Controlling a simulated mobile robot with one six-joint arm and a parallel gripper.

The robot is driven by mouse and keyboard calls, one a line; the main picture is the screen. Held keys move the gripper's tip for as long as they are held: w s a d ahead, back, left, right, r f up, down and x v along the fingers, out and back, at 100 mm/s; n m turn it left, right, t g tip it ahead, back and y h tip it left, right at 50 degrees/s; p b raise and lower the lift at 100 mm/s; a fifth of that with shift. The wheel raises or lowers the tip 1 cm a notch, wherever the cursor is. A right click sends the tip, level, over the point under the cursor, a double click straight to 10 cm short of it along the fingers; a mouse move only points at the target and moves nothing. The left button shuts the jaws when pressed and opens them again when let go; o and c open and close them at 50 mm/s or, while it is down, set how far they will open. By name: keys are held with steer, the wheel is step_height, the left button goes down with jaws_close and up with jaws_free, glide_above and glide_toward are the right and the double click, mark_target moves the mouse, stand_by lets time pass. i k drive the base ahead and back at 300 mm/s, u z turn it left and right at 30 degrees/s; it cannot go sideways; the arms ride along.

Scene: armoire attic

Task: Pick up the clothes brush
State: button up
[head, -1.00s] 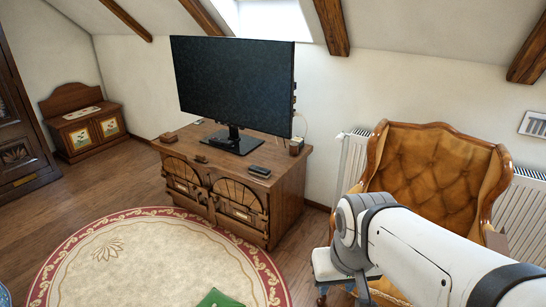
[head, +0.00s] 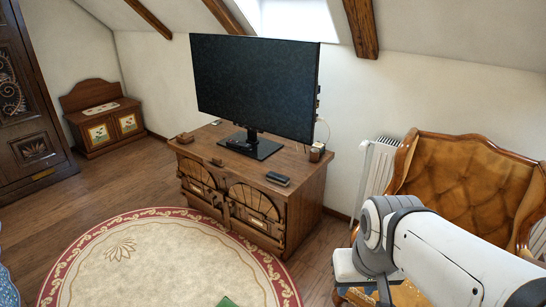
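I cannot clearly make out a clothes brush. A small dark oblong object (head: 278,178) lies near the front right edge of the wooden TV cabinet (head: 310,195); it is too small to tell whether it is the brush. Small brown objects also sit on the cabinet top, one at the left end (head: 185,138) and one at the right rear (head: 315,152).
A large black TV (head: 255,85) stands on the cabinet. A tufted leather armchair (head: 465,180) is at right, in front of a white radiator (head: 378,170). A round cream rug (head: 150,260) covers the floor before the cabinet. A painted wooden bench (head: 105,125) stands at far left.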

mark_target(274, 176)
steer(key=i, duration=1.35)
steer(key=z, duration=0.05)
